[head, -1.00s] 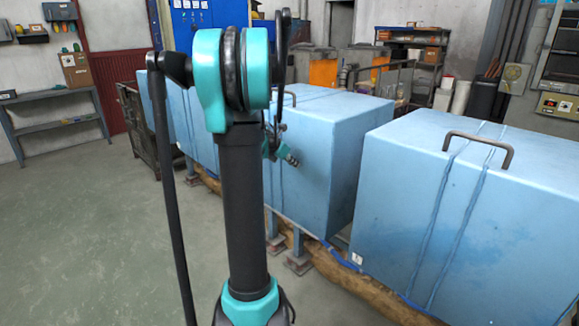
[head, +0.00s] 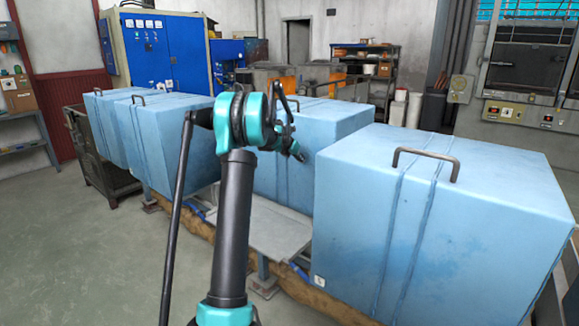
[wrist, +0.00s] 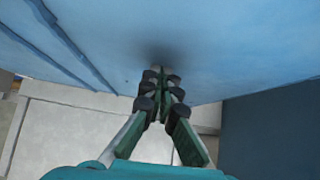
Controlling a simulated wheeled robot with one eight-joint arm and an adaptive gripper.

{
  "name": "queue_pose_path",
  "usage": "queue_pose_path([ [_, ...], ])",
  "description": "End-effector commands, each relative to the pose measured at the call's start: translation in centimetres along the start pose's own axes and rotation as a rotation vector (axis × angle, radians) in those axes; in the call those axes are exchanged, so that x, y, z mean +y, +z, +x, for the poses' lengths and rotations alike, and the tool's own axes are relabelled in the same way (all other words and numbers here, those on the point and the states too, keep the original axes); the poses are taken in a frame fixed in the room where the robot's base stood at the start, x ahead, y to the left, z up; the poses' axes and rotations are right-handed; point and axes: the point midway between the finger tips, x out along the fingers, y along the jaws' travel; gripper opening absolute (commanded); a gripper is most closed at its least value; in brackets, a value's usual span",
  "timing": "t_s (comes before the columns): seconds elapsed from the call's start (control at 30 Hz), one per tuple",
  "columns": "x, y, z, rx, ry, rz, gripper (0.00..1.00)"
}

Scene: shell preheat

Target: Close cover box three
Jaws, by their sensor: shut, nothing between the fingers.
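Several light-blue box covers stand in a row, and which is cover box three is not marked. The cover behind my arm (head: 345,125) has strap lines on its side and stands left of the nearest cover (head: 440,220). Part of the cover is hidden behind my arm.
Two more covers, the second (head: 165,150) and the far-left one (head: 98,110), stand to the left. Open floor (head: 90,250) is at left. A blue cabinet (head: 160,50) stands behind.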

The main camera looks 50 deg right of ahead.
Motion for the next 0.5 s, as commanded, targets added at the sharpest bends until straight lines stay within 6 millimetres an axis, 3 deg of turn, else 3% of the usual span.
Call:
queue_pose_path([
  [0.2, 0.0, 3.2, 3.2, 0.001, -0.001, 0.001, 0.00],
  [0.5, 0.0, 4.9, 4.9, 0.001, 0.000, 0.000, 0.00],
])
